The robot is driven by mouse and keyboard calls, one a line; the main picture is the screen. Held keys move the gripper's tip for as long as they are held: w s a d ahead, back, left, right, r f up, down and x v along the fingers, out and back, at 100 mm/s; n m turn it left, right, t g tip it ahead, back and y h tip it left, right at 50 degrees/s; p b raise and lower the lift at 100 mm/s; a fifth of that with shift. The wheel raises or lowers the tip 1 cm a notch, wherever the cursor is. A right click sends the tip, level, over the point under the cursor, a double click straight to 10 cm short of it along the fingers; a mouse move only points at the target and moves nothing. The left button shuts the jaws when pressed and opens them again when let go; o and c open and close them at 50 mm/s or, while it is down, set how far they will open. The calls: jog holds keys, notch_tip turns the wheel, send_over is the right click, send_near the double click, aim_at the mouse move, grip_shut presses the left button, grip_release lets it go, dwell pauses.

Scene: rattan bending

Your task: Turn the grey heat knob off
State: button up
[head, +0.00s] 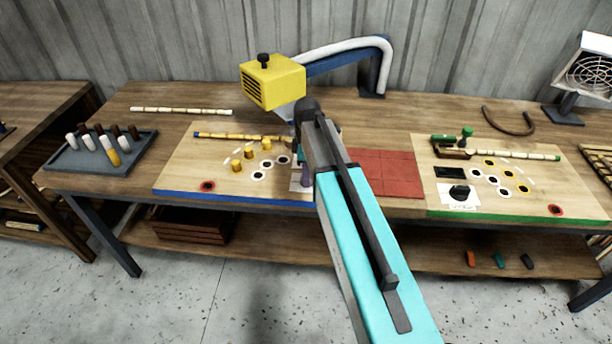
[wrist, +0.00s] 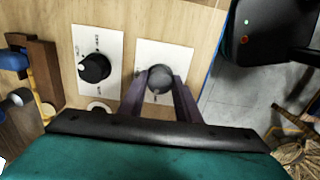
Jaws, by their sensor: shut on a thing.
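The grey heat knob (wrist: 160,79) is a round knob on a white plate (wrist: 180,53) in the wrist view. My gripper (wrist: 160,84) has its two dark purple fingers on either side of the knob, shut on it. The marks under the knob are partly hidden by the fingers, and I cannot read its setting. In the head view my gripper (head: 304,177) reaches down at the right part of the blue-edged board (head: 175,178). There my arm hides the grey knob.
A black knob (wrist: 94,67) on its own white plate is beside the grey one in the wrist view. A yellow heater box (head: 274,83) with a hose stands behind my arm. A red mat (head: 385,175) is to the right. A tray of pegs (head: 65,163) is at the left.

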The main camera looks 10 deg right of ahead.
jog(key=shift+n, duration=1.3)
jog(key=o, duration=1.1)
jog(key=shift+c, duration=0.2)
jog(key=shift+r, duration=0.2)
notch_tip(320, 180, up, 14)
jog(key=b, duration=0.3)
jog(key=shift+f, duration=0.25)
